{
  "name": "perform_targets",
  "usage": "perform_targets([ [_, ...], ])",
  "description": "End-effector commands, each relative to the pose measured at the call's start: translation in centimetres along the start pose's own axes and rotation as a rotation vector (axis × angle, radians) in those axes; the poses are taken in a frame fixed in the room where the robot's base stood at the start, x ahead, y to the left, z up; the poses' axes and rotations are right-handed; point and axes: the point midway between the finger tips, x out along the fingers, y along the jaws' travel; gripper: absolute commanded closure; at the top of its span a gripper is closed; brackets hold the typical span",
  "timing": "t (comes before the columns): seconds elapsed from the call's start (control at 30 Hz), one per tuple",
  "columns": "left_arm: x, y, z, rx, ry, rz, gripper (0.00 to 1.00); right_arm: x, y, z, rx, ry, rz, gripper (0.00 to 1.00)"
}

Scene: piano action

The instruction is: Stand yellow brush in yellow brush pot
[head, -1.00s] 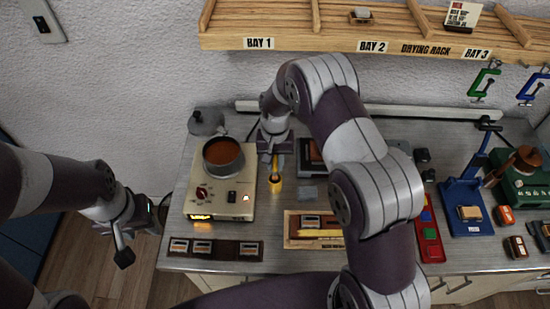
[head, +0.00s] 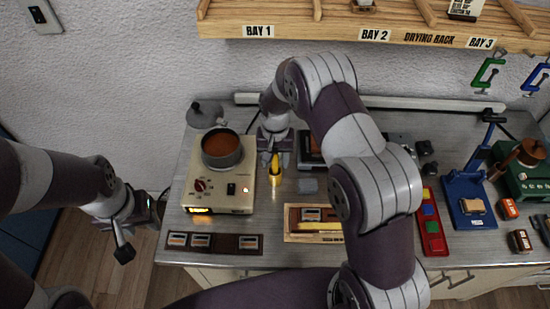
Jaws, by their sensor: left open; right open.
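The yellow brush (head: 275,161) stands upright with its lower end inside the yellow brush pot (head: 275,178), on the bench just right of the hot plate. My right gripper (head: 275,149) is open at the brush's upper end, directly behind and above the pot. Whether its fingers still touch the brush is too small to tell. My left gripper (head: 124,243) is open and empty, off the bench's left edge, well away from the brush and pot.
A hot plate (head: 240,194) carrying a pot of brown liquid (head: 222,149) stands close left of the brush pot. A wooden tray (head: 296,236) lies in front. My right arm covers the bench's middle. The drying rack (head: 415,37) hangs above.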

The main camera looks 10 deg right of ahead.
Motion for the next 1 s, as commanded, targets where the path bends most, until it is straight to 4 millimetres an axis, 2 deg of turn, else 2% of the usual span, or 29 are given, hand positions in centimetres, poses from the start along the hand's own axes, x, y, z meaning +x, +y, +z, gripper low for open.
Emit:
perform_targets([
  [0.17, 1.5, 0.0, 0.2, 0.0, 0.0, 0.0, 0.57, -2.9, -0.1, -0.2, 0.0, 0.008, -0.003, 0.5],
  [0.33, 2.8, 0.0, 0.3, 0.0, 0.0, 0.0, 0.57, -7.7, 0.0, -0.1, 0.0, 0.007, -0.002, 0.5],
  [0.43, 2.9, 0.0, 0.3, 0.0, 0.0, 0.0, 0.57, -10.1, 0.0, -0.1, 0.0, 0.005, -0.001, 0.5],
  [0.5, 0.7, 0.0, 0.1, 0.0, 0.0, 0.0, 0.57, -12.1, 0.0, 0.1, 0.0, 0.0, 0.0, 0.5],
  [0.63, 0.3, 0.0, 0.0, 0.0, 0.001, 0.0, 0.57, -12.7, 0.0, 0.0, 0.0, 0.0, 0.0, 0.5],
  [1.0, 0.5, 0.0, 0.1, 0.0, 0.0, 0.0, 0.57, -12.5, 0.0, 0.0, 0.0, 0.001, 0.0, 0.5],
])
